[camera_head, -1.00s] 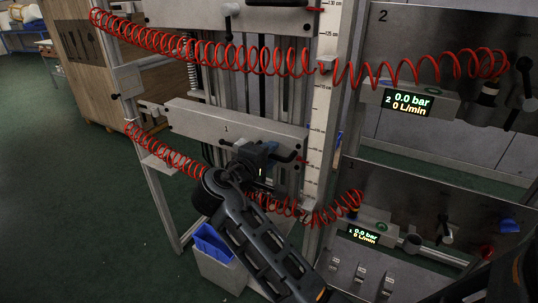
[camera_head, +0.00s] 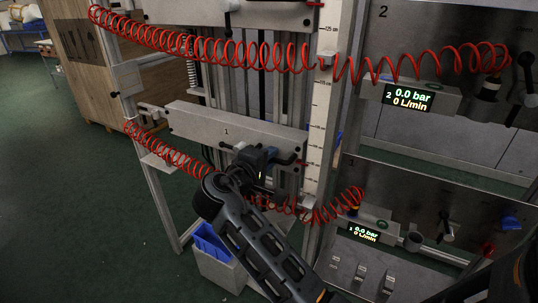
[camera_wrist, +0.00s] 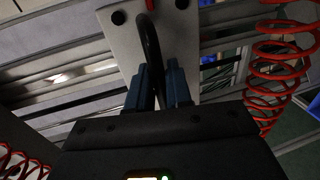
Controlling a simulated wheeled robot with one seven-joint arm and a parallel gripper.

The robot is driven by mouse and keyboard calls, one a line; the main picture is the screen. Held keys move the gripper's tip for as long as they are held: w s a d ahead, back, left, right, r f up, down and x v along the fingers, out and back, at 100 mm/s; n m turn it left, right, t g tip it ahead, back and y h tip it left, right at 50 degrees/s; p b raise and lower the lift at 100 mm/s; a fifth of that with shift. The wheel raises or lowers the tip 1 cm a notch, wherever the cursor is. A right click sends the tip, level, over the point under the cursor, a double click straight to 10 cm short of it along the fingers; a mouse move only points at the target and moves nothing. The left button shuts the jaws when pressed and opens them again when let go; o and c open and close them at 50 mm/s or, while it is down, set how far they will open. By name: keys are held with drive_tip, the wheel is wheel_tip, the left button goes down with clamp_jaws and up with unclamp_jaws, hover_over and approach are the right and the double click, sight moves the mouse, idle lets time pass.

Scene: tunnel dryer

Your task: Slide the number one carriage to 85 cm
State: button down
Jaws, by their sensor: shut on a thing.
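The number one carriage (camera_head: 222,130) is a grey metal plate marked 1, lying across the vertical rails in the head view. Its black handle (camera_wrist: 151,48) rises between the fingers in the wrist view. My gripper (camera_head: 268,157) is shut on this handle at the carriage's right end; its blue fingers (camera_wrist: 160,88) stand on both sides of the bar. The vertical scale (camera_head: 319,125) runs just right of the carriage. A red pointer (camera_head: 302,163) at the carriage's right end lies by the scale; the marks there are too small to read.
A second carriage (camera_head: 240,12) sits higher on the rails. Red coiled hoses (camera_head: 190,47) hang across the frame and near my arm. Valve panels with displays (camera_head: 408,98) stand at the right. A grey bin with blue contents (camera_head: 222,268) stands on the floor below.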

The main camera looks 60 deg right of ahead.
wheel_tip(320, 180, down, 10)
drive_tip(key=b, duration=0.3)
drive_tip(key=shift+r, duration=0.15)
drive_tip(key=c, duration=1.2)
unclamp_jaws()
drive_tip(key=shift+r, duration=0.15)
drive_tip(key=shift+a, duration=0.15)
drive_tip(key=shift+v, duration=3.85)
